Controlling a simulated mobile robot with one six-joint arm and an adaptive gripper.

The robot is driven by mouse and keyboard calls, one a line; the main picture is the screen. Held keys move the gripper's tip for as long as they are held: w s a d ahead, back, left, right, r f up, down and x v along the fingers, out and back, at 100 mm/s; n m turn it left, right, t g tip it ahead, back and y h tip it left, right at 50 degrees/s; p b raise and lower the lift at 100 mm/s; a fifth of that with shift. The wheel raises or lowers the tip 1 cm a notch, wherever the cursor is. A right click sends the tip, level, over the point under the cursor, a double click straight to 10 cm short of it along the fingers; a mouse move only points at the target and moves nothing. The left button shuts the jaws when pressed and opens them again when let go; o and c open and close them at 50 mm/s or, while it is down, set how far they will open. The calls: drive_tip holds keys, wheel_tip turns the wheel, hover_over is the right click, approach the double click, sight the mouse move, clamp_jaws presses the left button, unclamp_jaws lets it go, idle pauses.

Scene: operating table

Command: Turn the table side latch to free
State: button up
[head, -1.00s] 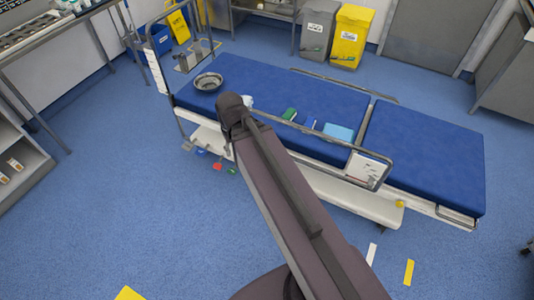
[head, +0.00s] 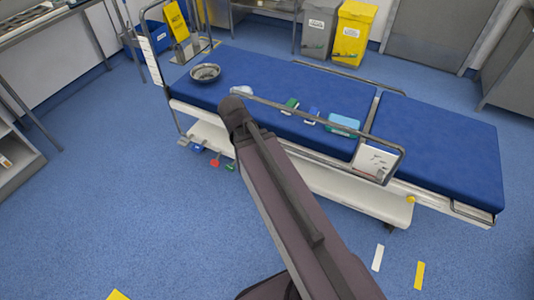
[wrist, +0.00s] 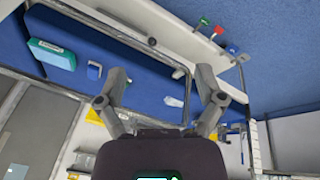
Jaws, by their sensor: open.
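The operating table (head: 432,140) has a blue padded top and metal side rails. A yellow knob (head: 410,199) sits low on its near side, towards the right end. Blue, red (head: 215,163) and green tabs stick out low at the left end; the red tab (wrist: 218,30) and green tab (wrist: 203,20) also show in the wrist view. I cannot tell for sure which part is the side latch. My gripper (wrist: 162,74) is open and empty, its fingers spread near the table's side rail (wrist: 120,35). In the head view my arm hides the gripper.
A steel bowl (head: 205,72), a teal box (head: 342,125) and small packs lie on the table top. A white panel (head: 375,161) hangs at the near rail. Yellow (head: 355,30) and grey bins stand behind. Blue floor (head: 120,220) is open at the front left.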

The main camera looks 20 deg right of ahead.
drive_tip(key=w+d+f+m+t+h+b, duration=0.2)
drive_tip(key=w+d+f+m+b, duration=0.1)
drive_tip(key=f+b, duration=0.6)
drive_tip(key=w+d+f+m+t+h+b, duration=0.2)
drive_tip(key=w+f+b, duration=0.3)
drive_tip(key=f+b, duration=0.5)
drive_tip(key=w+d+f+m+t+h+b, duration=0.3)
drive_tip(key=f+b, duration=0.6)
drive_tip(key=b, duration=1)
drive_tip(key=shift+w+d+f+m, duration=0.3)
drive_tip(key=shift+w+d, duration=0.05)
drive_tip(key=shift+w, duration=0.55)
drive_tip(key=b+x, duration=0.2)
drive_tip(key=x, duration=0.5)
drive_tip(key=b+x, duration=0.3)
drive_tip(key=x, duration=0.3)
drive_tip(key=shift+w+d, duration=0.3)
drive_tip(key=shift+w, duration=0.1)
drive_tip(key=shift+r, duration=0.1)
drive_tip(key=c, duration=1.1)
